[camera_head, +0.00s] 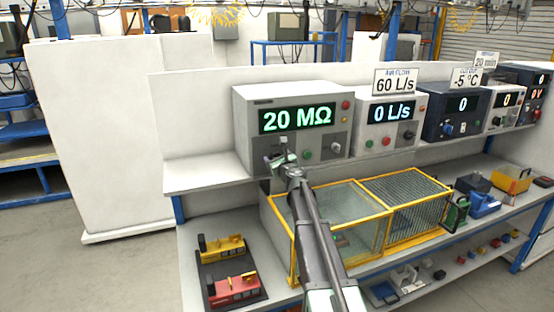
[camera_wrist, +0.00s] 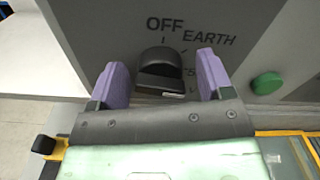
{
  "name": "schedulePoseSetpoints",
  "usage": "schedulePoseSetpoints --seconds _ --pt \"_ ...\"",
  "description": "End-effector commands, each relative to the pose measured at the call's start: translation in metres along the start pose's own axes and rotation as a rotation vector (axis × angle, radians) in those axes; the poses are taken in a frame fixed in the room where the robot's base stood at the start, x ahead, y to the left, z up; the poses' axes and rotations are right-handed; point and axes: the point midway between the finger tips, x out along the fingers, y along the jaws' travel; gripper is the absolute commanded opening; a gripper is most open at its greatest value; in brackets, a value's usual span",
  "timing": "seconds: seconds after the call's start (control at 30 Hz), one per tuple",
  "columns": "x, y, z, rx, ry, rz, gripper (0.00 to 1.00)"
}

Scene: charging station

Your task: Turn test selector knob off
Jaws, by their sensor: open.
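The test selector knob (camera_wrist: 160,68) is black and sits on the grey panel in the wrist view, below the printed words OFF and EARTH. A further label is partly hidden by the right finger. A small pale mark shows on the knob's lower edge; I cannot tell which label the knob points to. My gripper (camera_wrist: 161,80) is open, with one purple finger on each side of the knob and a gap on both sides. In the head view, my gripper (camera_head: 281,155) is at the lower left front of the tester (camera_head: 341,106), whose display reads 20 MΩ in green.
A green button (camera_wrist: 266,83) is right of the fingers. More instruments, including one reading 0 L/s (camera_head: 390,140), stand along the shelf to the right. A yellow-framed mesh cage (camera_head: 374,240) is below the shelf, with red and yellow devices (camera_head: 235,289) to its left.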

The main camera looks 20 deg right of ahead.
Motion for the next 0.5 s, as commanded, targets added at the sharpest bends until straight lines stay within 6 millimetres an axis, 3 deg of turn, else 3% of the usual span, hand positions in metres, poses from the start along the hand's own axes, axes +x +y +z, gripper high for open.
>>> schedulePoseSetpoints --seconds 0.17,0.4,0.5 --pt "-0.0007 0.0003 0.0001 0.0 0.0 0.0 0.72" --pt "-0.0008 0.0004 0.0001 -0.001 0.0 0.001 0.35" --pt "-0.0009 0.0004 0.0001 -0.001 0.0 0.001 0.25"
